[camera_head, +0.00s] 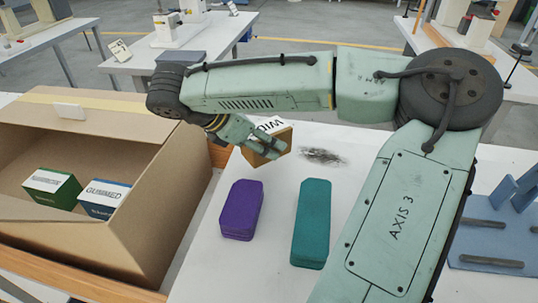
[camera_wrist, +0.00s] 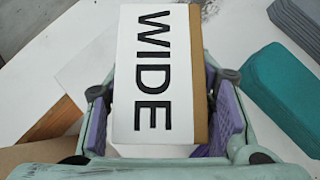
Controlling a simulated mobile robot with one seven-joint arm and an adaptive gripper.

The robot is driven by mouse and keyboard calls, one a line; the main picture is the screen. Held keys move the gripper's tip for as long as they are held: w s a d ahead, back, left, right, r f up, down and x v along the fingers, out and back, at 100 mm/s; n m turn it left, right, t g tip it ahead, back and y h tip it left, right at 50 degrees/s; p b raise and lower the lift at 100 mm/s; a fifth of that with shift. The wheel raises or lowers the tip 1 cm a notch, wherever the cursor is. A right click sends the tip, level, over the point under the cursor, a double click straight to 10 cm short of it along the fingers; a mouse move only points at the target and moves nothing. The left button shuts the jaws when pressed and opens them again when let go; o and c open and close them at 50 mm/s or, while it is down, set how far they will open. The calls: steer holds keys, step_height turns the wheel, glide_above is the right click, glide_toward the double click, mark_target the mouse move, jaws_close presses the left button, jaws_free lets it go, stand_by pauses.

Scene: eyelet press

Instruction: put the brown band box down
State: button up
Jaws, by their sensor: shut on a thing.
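The brown band box (camera_head: 267,148) has a white top with dark lettering and brown sides. In the wrist view the box (camera_wrist: 152,75) shows the word WIDE and sits between the purple pads of my gripper (camera_wrist: 165,128). In the head view my gripper (camera_head: 258,140) is shut on the box near the left part of the white table (camera_head: 200,275). I cannot tell whether the underside of the box touches the table, as its base is partly hidden.
A large open cardboard carton (camera_head: 130,235) stands at the left, with a green box (camera_head: 50,188) and a blue box (camera_head: 103,199) in it. A purple case (camera_head: 241,209) and a teal case (camera_head: 311,222) lie on the table. A blue rack (camera_head: 500,235) is at the right.

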steer(key=shift+f, duration=2)
steer(key=shift+f, duration=0.2)
steer(key=o, duration=1.3)
steer(key=shift+r, duration=0.1)
steer(key=shift+r, duration=0.15)
steer(key=shift+s+a+r, duration=0.1)
steer(key=shift+a+r, duration=0.1)
steer(key=shift+a, duration=0.1)
steer(key=shift+v, duration=5.6)
